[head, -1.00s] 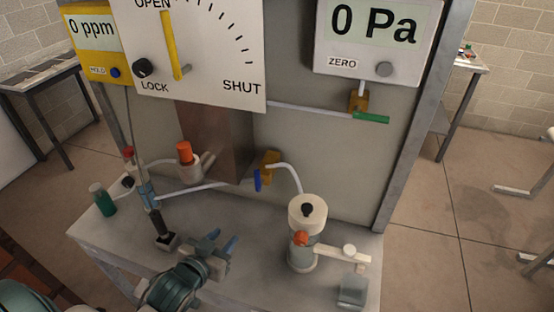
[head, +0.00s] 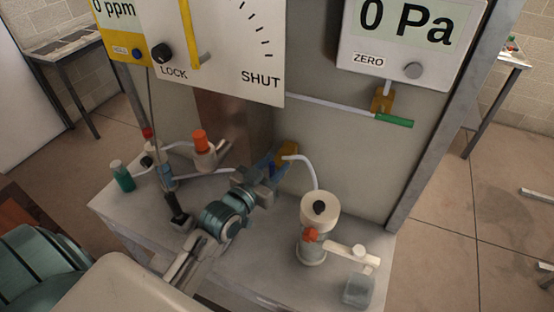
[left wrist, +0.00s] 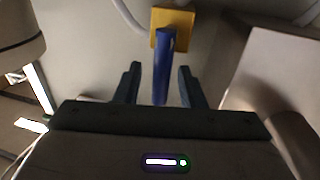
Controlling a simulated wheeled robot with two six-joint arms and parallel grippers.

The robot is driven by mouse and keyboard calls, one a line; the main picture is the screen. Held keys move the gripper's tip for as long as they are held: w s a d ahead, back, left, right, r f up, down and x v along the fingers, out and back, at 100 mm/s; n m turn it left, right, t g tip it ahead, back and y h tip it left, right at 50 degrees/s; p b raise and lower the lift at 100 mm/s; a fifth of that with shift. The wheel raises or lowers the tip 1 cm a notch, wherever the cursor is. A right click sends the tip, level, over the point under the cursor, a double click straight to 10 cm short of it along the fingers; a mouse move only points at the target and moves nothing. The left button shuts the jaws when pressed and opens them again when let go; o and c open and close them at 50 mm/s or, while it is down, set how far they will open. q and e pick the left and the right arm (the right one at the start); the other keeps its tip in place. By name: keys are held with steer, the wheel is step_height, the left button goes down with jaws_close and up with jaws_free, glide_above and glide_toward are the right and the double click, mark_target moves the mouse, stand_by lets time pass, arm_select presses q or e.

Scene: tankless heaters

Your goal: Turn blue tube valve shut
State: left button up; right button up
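The blue tube valve has a long blue handle (left wrist: 163,68) on a yellow body (left wrist: 172,24); the yellow body also shows in the head view (head: 288,151). A white tube runs from it to the right. My left gripper (head: 268,172) is at the valve, its fingers reaching toward the yellow body. In the left wrist view, the left gripper (left wrist: 159,86) is open with the blue handle between its two fingers, a gap showing on each side. In the head view the gripper hides most of the handle. My right gripper does not show.
A green-handled valve (head: 393,121) sits on the panel above right. A white pump-like vessel (head: 318,210) with an orange knob stands right of my arm. An orange-capped fitting (head: 201,142) and a green bottle (head: 122,176) are at left. A dial panel (head: 245,60) hangs above.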

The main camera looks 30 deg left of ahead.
arm_select(q)
steer(key=shift+w+d, duration=0.1)
steer(key=shift+w, duration=0.55)
jaws_close()
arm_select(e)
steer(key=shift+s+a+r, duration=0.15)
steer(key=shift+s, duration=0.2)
